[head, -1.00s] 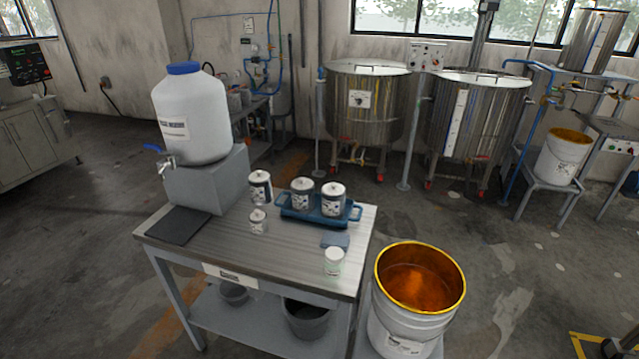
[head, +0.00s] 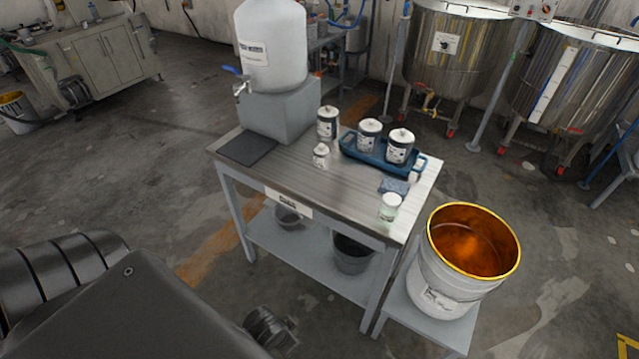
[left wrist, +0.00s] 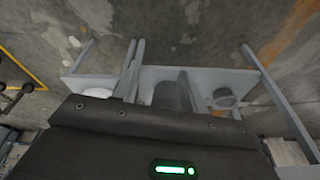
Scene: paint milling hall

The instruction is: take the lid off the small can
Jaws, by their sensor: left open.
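The small can (head: 321,160) stands upright on the metal-topped table (head: 270,178), left of the blue tray. It has a pale label, and its lid (head: 321,149) sits on top. My left arm comes in from the lower left of the head view; its dark end, my left gripper (head: 272,328), is low in front of the table and well away from the can. The gripper is open and holds nothing that I can see. My right gripper is not in view.
A blue tray (head: 376,161) holds two larger lidded cans, with another can (head: 327,123) behind the small one. A white-lidded jar (head: 390,207) and blue cloth (head: 394,186) lie near the right edge. A large dispenser (head: 272,45) stands behind; an orange-filled bucket (head: 473,240) stands right.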

